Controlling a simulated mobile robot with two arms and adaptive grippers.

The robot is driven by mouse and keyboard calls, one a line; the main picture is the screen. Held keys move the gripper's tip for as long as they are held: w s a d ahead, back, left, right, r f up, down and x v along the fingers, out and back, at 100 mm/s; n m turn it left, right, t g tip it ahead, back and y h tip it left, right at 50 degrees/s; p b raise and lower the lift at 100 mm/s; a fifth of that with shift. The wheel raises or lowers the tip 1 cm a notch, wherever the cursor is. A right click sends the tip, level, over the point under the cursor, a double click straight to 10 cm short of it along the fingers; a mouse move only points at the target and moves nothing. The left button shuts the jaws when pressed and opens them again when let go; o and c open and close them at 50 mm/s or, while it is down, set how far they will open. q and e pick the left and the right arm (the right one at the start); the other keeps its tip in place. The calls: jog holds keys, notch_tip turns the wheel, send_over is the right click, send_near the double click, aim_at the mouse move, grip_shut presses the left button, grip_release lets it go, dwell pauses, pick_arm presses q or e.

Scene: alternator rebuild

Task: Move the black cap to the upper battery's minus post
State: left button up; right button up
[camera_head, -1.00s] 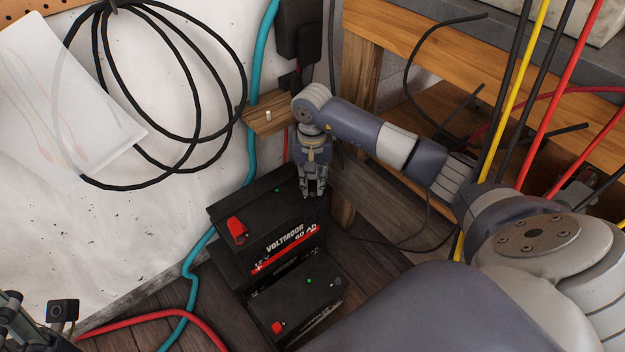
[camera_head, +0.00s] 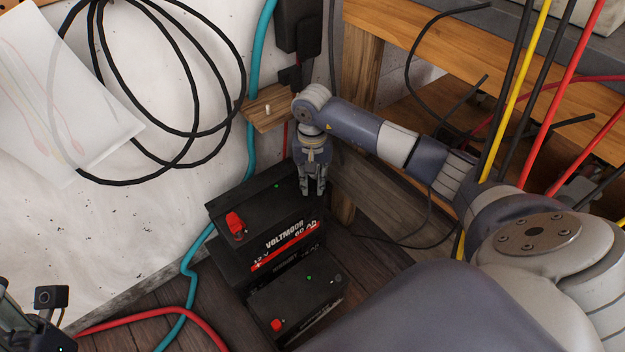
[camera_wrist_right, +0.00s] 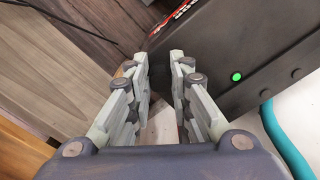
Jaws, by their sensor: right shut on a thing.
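The upper battery (camera_head: 258,211) is black, labelled VOLTMOOR, with a red cap (camera_head: 235,225) on its left post. It also shows in the right wrist view (camera_wrist_right: 270,62). My right gripper (camera_head: 313,191) points down at the battery's right end and hides the post area there. In the right wrist view its fingers (camera_wrist_right: 160,68) are closed on a small dark piece, which looks like the black cap (camera_wrist_right: 160,76). I cannot tell whether the cap touches the post. Part of my left arm's end shows at the lower left of the head view; its fingers are not clear.
A lower battery (camera_head: 295,296) with a red cap (camera_head: 277,325) stands in front. A small wooden shelf (camera_head: 272,108) is on the wall behind my gripper. A teal hose (camera_head: 190,270) runs at the left. A wooden bench (camera_head: 362,75) stands at the right.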

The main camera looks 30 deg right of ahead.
aim_at(312, 184)
jog(key=shift+f, duration=0.25)
jog(key=o, duration=0.8)
jog(key=shift+r, duration=0.2)
notch_tip(312, 184, up, 12)
jog(key=shift+f, duration=0.15)
dwell(0.4)
